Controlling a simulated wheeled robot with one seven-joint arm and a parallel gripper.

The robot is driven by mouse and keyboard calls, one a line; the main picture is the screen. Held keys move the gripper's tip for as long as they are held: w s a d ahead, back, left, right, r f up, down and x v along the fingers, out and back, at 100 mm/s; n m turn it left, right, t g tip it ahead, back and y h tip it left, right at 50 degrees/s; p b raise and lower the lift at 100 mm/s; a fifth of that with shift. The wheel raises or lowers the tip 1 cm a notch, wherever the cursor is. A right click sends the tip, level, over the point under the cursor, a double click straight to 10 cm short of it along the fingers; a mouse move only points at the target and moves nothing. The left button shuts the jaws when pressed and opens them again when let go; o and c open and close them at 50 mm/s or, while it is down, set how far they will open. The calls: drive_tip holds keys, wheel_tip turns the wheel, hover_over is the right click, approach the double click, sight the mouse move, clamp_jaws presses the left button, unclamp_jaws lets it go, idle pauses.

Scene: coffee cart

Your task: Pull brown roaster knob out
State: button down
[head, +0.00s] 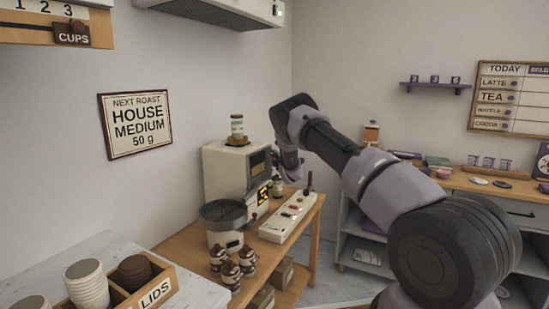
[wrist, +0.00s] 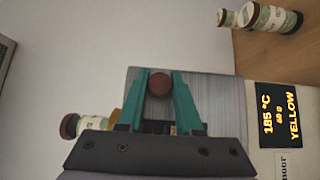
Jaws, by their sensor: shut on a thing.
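The brown roaster knob (wrist: 160,85) is a round brown ball in the wrist view, between the two green fingers of my gripper (wrist: 161,82). My gripper is shut on it, with a finger touching each side. A grey brushed panel (wrist: 225,100) lies behind the knob. In the head view the cream roaster (head: 222,172) stands on the wooden table, and my gripper (head: 291,178) is at its right front side. The knob is hidden there by my arm.
A lit roaster display (wrist: 281,114) reads 185 °C and YELLOW. A grey round tray (head: 222,213) sits at the roaster's front left. Several brown-capped jars (head: 231,272) stand on the wooden table, near a white control panel (head: 287,217). A jar (head: 237,127) stands on the roaster.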

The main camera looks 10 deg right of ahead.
drive_tip(key=shift+d, duration=0.1)
drive_tip(key=s+d, duration=0.1)
drive_tip(key=d, duration=0.1)
drive_tip(key=s+d, duration=0.2)
drive_tip(key=shift+s+d+f, duration=0.2)
drive_tip(key=shift+d, duration=0.05)
drive_tip(key=c, duration=0.6)
unclamp_jaws()
drive_tip(key=shift+d+r, duration=0.1)
drive_tip(key=shift+s, duration=0.1)
drive_tip(key=s+d, duration=0.1)
drive_tip(key=s, duration=0.9)
drive_tip(key=shift+s+d, duration=0.3)
drive_tip(key=shift+d, duration=0.05)
